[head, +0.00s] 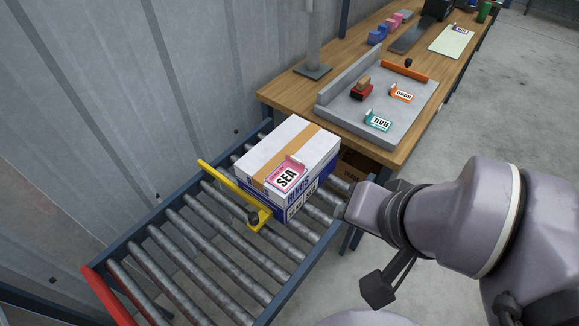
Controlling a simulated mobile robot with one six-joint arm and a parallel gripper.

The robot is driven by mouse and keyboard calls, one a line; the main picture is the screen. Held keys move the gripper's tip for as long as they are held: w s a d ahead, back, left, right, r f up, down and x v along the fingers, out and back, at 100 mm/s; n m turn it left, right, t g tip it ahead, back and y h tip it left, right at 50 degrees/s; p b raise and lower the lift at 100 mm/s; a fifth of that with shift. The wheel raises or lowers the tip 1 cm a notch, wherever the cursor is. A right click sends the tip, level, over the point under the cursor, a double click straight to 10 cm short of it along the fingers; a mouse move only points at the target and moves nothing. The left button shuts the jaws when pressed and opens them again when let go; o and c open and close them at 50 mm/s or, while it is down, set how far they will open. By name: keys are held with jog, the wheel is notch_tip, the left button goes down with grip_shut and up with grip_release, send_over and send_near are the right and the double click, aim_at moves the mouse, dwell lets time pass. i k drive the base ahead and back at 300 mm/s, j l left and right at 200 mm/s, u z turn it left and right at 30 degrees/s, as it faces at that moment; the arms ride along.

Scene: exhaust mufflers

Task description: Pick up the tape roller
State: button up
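I cannot surely pick out a tape roller. A small red piece with a wooden grip (361,88) sits on the left part of the grey tray (397,123) on the bench; it could be a stamp or a roller. My arm reaches in from the right, and its end (362,207) is just right of a white and blue carton (290,150). No fingertips show clearly there, so I cannot tell whether the gripper is open or shut. It is well in front of the tray.
The carton, with a pink SEA tag (287,175), sits on the roller conveyor (210,245) against a yellow bar (233,197). A teal RAIL tag (378,121) and an orange ROAD tag (401,94) lie on the tray. A grey post (312,70) rises from the wooden bench (285,92).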

aim_at(363, 89)
jog(key=i+l, duration=0.25)
jog(key=i+l+u, duration=0.15)
jog(key=i+l, duration=0.35)
jog(key=l, duration=0.25)
jog(key=i+l+u, duration=0.1)
jog(key=i+l, duration=0.4)
jog(key=l, duration=0.25)
jog(key=i+l+u, duration=0.15)
jog(key=i+l, duration=0.3)
jog(key=l, duration=0.35)
jog(key=i+l+u, duration=0.1)
jog(key=l, duration=0.3)
jog(key=i+j, duration=0.05)
jog(key=i, duration=0.05)
